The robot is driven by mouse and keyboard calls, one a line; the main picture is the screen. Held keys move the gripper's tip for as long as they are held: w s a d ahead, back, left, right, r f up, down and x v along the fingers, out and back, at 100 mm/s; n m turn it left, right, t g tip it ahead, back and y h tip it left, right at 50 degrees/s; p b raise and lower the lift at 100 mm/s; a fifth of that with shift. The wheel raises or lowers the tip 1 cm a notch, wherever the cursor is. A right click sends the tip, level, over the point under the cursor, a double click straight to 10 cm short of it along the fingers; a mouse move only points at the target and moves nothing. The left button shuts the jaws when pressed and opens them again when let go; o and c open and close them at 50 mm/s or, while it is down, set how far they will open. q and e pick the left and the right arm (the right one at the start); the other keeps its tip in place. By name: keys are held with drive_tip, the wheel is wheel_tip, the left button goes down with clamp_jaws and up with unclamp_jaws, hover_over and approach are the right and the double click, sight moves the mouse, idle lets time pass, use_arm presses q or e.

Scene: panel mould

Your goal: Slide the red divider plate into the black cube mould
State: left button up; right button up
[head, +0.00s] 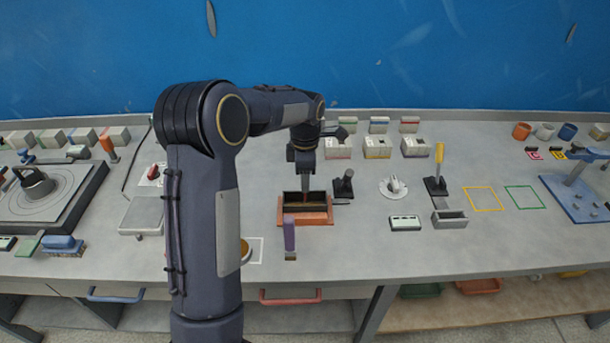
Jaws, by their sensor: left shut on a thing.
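The black cube mould (290,198) stands on an orange-brown tray (322,221) near the middle of the bench. My left gripper (304,183) points straight down over the mould. It is shut on the red divider plate (305,197), of which only a small reddish strip shows below the fingers. The plate's lower edge is at or within the mould's opening; I cannot tell how deep. The arm and fingers hide part of the plate and the mould's back. My right gripper is out of view.
Beyond are a white round fixture (393,188), a yellow-handled tool (438,165) and a grey box (450,219). The front right bench is clear.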

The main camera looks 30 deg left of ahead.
use_arm(q)
drive_tip(key=shift+f+b, duration=1.8)
drive_tip(key=shift+f, duration=0.95)
drive_tip(key=o, duration=1.1)
wheel_tip(320, 180, up, 8)
drive_tip(key=shift+f, duration=0.25)
drive_tip(key=shift+r, duration=0.2)
